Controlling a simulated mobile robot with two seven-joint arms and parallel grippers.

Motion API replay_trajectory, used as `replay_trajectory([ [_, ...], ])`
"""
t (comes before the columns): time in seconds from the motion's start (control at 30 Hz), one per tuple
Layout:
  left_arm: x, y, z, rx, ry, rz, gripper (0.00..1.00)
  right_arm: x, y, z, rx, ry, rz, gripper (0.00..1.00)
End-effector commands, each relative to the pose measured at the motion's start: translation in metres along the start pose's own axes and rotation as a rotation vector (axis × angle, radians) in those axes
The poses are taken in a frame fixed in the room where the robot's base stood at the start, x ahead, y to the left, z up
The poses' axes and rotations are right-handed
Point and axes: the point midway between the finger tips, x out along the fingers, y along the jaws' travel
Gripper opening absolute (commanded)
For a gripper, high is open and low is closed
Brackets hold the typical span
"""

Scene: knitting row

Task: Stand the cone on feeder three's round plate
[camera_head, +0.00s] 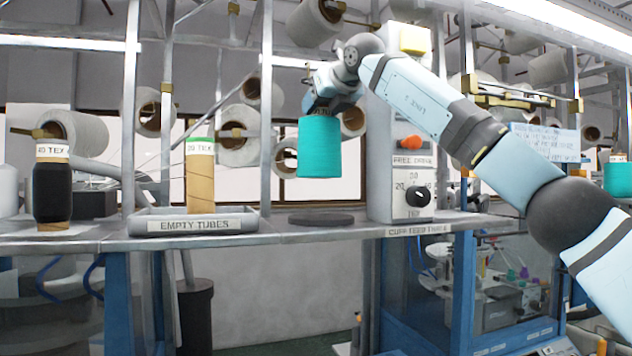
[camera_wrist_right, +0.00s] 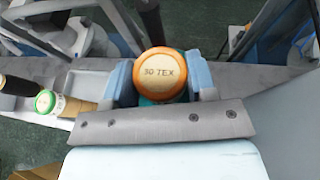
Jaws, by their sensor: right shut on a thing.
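The teal cone (camera_head: 320,147) is upright in the air, held from above by my right gripper (camera_head: 328,103). The plate is bare. In the right wrist view I cannot make out the plate under the cone. My left gripper is not in view.
Left of the plate stands a grey tray (camera_head: 150,226) marked EMPTY TUBES, holding a brown tube (camera_head: 200,185). A black cone (camera_head: 52,190) stands farther left. A grey control box (camera_head: 400,150) with knobs rises close on the right. Metal uprights stand behind.

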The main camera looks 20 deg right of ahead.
Motion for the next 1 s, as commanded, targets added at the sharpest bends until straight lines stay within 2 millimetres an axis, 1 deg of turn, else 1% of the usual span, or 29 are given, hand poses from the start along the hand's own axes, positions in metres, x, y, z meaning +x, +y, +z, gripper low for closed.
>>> replay_trajectory([
  [0.03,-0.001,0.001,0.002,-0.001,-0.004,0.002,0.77,0.004,-0.002,-0.01,-0.002,0.001,-0.001,0.02],
  [0.1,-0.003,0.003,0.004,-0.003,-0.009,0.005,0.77,0.009,-0.001,-0.021,-0.002,0.001,-0.001,0.02],
  [0.27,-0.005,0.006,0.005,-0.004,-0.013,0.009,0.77,0.015,-0.001,-0.035,-0.001,0.001,0.0,0.02],
  [0.53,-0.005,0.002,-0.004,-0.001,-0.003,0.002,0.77,0.028,0.0,-0.068,-0.001,0.001,0.0,0.02],
  [0.63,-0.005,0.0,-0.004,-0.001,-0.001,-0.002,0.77,0.03,0.0,-0.072,0.001,0.0,0.0,0.02],
  [0.83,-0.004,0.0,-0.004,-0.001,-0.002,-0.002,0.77,0.03,0.0,-0.073,0.0,0.0,0.0,0.02],
  [0.93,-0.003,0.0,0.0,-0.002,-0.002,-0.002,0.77,0.031,0.0,-0.076,0.0,0.0,0.0,0.02],
  [0.97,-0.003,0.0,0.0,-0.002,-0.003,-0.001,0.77,0.032,0.0,-0.076,0.0,0.001,0.0,0.54],
  [1.0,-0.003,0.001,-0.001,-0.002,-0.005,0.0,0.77,0.031,0.0,-0.075,0.0,0.001,0.0,0.63],
])
